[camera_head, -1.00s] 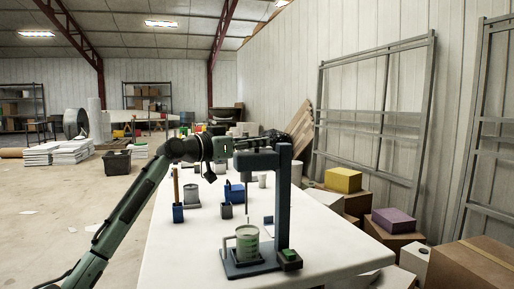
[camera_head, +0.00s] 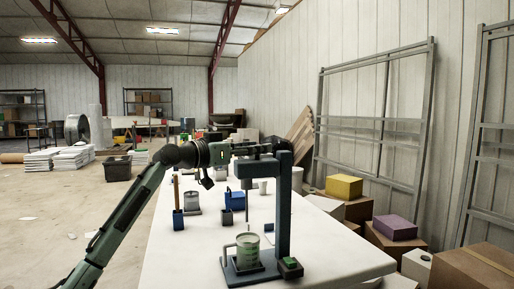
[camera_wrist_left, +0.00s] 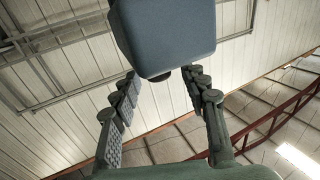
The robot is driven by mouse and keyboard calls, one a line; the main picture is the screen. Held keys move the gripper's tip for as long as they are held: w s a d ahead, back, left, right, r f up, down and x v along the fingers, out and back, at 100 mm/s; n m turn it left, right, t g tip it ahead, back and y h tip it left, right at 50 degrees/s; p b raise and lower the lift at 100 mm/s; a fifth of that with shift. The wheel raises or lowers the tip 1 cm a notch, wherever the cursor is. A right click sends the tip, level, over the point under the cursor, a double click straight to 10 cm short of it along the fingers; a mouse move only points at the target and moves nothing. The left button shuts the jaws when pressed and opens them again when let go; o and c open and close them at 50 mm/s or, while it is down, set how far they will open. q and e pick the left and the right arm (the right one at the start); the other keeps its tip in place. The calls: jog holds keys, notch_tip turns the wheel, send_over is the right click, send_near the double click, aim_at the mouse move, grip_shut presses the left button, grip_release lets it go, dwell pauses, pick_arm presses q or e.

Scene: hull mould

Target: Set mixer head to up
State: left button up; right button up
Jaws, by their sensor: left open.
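The mixer stands on the white table, with a blue-grey column (camera_head: 284,205) and a head (camera_head: 257,168) reaching left from its top. A thin rod (camera_head: 247,205) hangs under the head, above a grey-green jug (camera_head: 248,250) on the mixer's base. My left gripper (camera_head: 268,147) is at the head's height, on its far side, partly hidden. In the left wrist view, the fingers (camera_wrist_left: 160,86) are apart, with a blue-grey block (camera_wrist_left: 165,35), seemingly the mixer head, just beyond their tips. I cannot tell whether they touch it. My right gripper is out of view.
A green button block (camera_head: 290,265) sits beside the column's foot. Blue containers (camera_head: 234,198) and a grey vessel (camera_head: 192,200) stand farther back on the table (camera_head: 185,260). Cardboard boxes (camera_head: 470,265) line the right wall. The table's left front is clear.

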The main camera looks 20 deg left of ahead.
pick_arm(q)
jog(key=v, duration=1.1)
jog(key=shift+a, duration=0.1)
